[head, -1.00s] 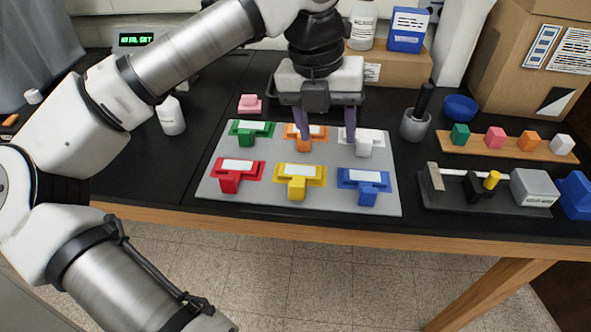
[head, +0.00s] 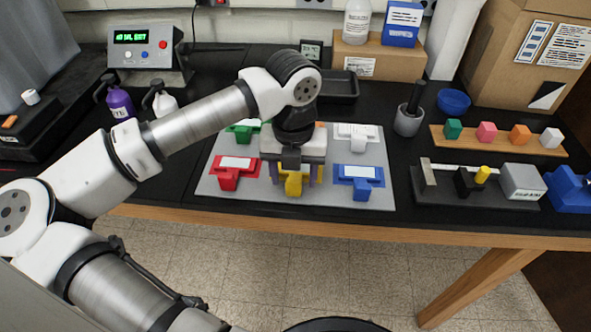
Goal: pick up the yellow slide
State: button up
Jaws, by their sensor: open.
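The yellow slide (head: 293,185) lies on the grey mat (head: 326,196) in the middle of the front row, between the red slide (head: 235,172) and the blue slide (head: 359,181). My gripper (head: 296,176) is right over it, pointing down. Its dark purple fingers are apart, one on each side of the yellow slide. The gripper body hides the slide's back part and label, and only its yellow front shows. I cannot tell whether the fingers touch it.
The green slide (head: 243,132) and white slide (head: 357,135) lie in the back row; the orange one is mostly hidden behind my gripper. To the right stand a grey cup (head: 408,122), a wooden strip with coloured blocks (head: 492,142) and a dark fixture (head: 470,196).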

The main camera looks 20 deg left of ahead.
jog(key=shift+f, duration=1.25)
jog(key=c, duration=1.1)
jog(key=shift+o, duration=0.2)
jog(key=shift+r, duration=0.15)
